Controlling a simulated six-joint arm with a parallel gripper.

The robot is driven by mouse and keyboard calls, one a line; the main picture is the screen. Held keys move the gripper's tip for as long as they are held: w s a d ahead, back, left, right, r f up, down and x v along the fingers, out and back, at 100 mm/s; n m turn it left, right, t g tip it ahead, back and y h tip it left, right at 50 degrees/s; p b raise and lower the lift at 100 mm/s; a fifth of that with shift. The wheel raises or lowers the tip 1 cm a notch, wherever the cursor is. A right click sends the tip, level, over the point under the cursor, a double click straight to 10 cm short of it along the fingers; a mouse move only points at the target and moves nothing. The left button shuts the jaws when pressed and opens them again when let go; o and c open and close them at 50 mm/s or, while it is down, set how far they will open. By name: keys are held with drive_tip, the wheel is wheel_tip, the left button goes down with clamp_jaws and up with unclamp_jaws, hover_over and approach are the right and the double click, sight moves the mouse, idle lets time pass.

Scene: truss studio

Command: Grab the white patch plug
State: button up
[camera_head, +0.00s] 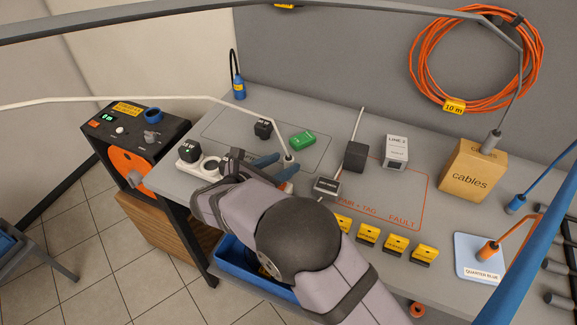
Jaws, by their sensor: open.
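The white patch plug (289,161) stands on the grey bench, at the end of a white cable (228,101) that comes in from the left. My gripper (284,165) reaches toward it from the lower left with its blue-tipped fingers apart. The fingertips are at the plug, one on each side as seen here; I cannot tell whether they touch it. The plug's lower part is partly hidden by the near finger.
A green block (302,139) and a black adapter (263,129) lie behind the plug. A white socket strip (188,152) is at the left. A dark box (355,156) and a label device (326,187) stand to the right.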

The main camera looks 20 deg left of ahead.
sight(286, 162)
drive_tip(key=shift+p+x, duration=0.45)
drive_tip(key=shift+x, duration=1.45)
drive_tip(key=shift+f, duration=0.1)
clamp_jaws()
